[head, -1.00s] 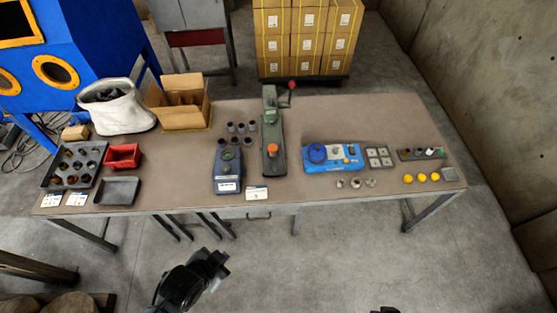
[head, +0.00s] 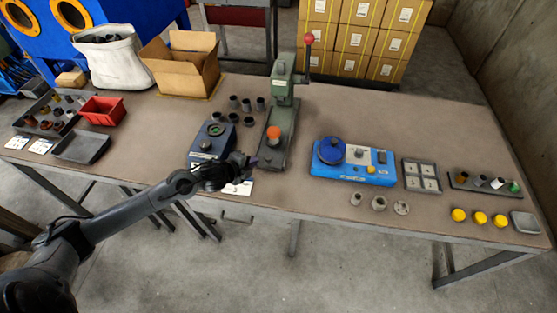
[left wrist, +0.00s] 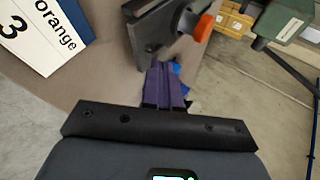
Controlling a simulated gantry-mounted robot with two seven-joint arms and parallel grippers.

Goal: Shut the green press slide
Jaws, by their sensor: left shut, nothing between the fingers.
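The green press (head: 283,88) stands upright at the back middle of the table, with a red-knobbed lever (head: 308,52) raised at its top. Its long green base (head: 279,155) runs toward the table's front and carries an orange part (head: 274,132). My left gripper (head: 250,166) is shut and empty, just left of the base's front end. In the left wrist view its purple fingers (left wrist: 165,75) are together, close to the dark front end of the base (left wrist: 150,32). The orange part (left wrist: 204,27) lies just beyond. I cannot tell whether the fingertips touch the base. My right gripper is out of view.
A blue device (head: 212,140) stands close left of the press, partly behind my left wrist. A label card reading "3 orange" (left wrist: 42,35) lies by the table edge. Several dark cups (head: 247,105) stand behind. A blue box with a dial (head: 350,162) stands to the right.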

